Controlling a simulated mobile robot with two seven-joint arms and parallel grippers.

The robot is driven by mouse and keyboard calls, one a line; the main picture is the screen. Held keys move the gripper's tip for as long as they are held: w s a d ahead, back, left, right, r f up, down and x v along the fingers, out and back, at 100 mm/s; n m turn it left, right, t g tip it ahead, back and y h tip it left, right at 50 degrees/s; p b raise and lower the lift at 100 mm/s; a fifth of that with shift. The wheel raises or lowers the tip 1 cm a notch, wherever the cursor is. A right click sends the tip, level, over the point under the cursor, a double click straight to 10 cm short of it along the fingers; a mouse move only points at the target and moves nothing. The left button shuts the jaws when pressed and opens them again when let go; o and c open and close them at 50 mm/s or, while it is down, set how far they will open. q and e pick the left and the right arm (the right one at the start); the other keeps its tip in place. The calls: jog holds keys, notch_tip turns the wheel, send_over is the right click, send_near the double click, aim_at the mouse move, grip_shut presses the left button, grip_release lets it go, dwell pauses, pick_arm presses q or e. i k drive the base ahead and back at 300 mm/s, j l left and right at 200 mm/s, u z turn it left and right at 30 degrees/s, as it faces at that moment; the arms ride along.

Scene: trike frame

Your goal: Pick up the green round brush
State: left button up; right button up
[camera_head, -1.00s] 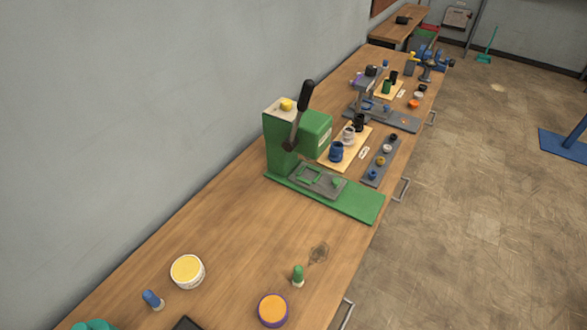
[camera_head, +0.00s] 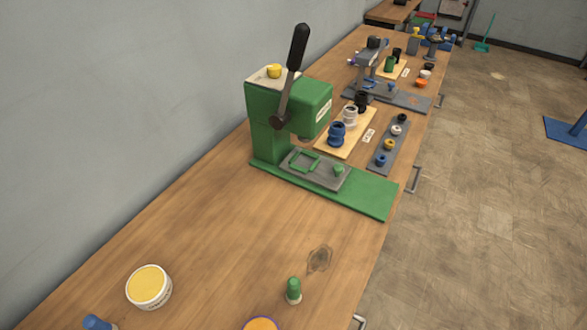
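A small upright green round brush (camera_head: 293,290) with a pale base stands on the wooden workbench (camera_head: 215,235), near the front right of the picture. A dark stain on the bench lies just behind it. Neither of my grippers shows in the head view.
A round tub with a yellow top (camera_head: 149,286) stands left of the brush. An orange and purple round container (camera_head: 262,324) and a blue brush (camera_head: 97,322) are cut off at the bottom edge. A green lever press (camera_head: 290,115) stands farther back.

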aim_at(294, 296)
jog(key=i+l+u, duration=0.1)
jog(key=l+u, duration=0.15)
jog(key=u, duration=0.2)
jog(key=l+u, duration=0.25)
jog(key=u, duration=0.2)
jog(key=i+l+u, duration=0.1)
jog(key=l+u, duration=0.2)
jog(key=u, duration=0.15)
